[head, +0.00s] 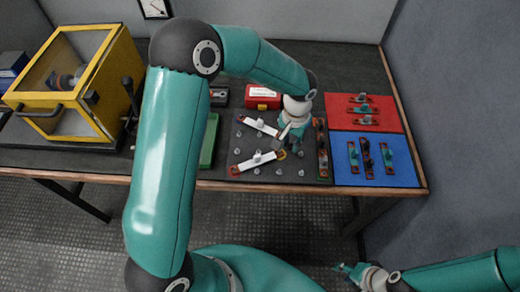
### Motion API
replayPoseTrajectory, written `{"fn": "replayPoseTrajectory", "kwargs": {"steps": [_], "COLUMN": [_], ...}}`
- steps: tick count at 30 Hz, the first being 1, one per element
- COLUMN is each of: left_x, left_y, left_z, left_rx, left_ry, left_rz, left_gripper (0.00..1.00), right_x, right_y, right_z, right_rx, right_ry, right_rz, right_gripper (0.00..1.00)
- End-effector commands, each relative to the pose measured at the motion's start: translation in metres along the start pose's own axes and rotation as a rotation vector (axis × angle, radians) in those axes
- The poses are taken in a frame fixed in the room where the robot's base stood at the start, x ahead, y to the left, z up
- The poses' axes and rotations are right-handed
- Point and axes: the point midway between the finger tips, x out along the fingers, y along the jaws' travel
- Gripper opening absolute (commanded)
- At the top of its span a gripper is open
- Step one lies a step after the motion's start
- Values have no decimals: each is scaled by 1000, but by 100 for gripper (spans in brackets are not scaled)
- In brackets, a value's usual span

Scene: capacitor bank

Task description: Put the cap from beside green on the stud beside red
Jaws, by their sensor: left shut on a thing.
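A dark board (269,178) with several small grey studs lies near the table's front edge. Two white bars with red ends lie on it: an upper bar (262,127) and a lower bar (255,161). Each has a pale knob near its middle. My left gripper (289,141) points down over the right part of the board, just right of the upper bar. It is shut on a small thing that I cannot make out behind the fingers. My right gripper (352,272) is at the bottom right, empty and off the table; its fingers are too small to judge.
A red mat (338,107) and a blue mat (400,178), each with several small parts, lie to the right. A dark strip (322,150) stands beside the board.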

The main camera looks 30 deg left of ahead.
Motion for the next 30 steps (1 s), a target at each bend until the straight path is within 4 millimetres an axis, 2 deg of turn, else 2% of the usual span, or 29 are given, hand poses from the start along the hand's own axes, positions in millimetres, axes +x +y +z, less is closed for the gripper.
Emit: {"fn": "replayPoseTrajectory", "kwargs": {"steps": [4, 8, 15, 21, 30], "left_x": [-2, -10, -29, -36, -22], "left_y": [-3, -11, -31, -39, -40], "left_z": [4, 18, 67, 96, 101], "left_rx": [-28, -144, -535, -764, -810], "left_ry": [-2, -4, -7, -10, -10], "left_rz": [-1, -8, -21, -25, -26], "left_gripper": [0, 0, 0, 0, 0], "right_x": [-2, -9, -27, -34, -27], "right_y": [-1, -3, -10, -12, -10], "right_z": [0, 0, 0, 0, 0], "right_rx": [0, 0, 0, 0, 0], "right_ry": [0, 0, 0, 0, 0], "right_rz": [0, 0, 0, 0, 0], "right_gripper": [40, 40, 40, 40, 40]}}
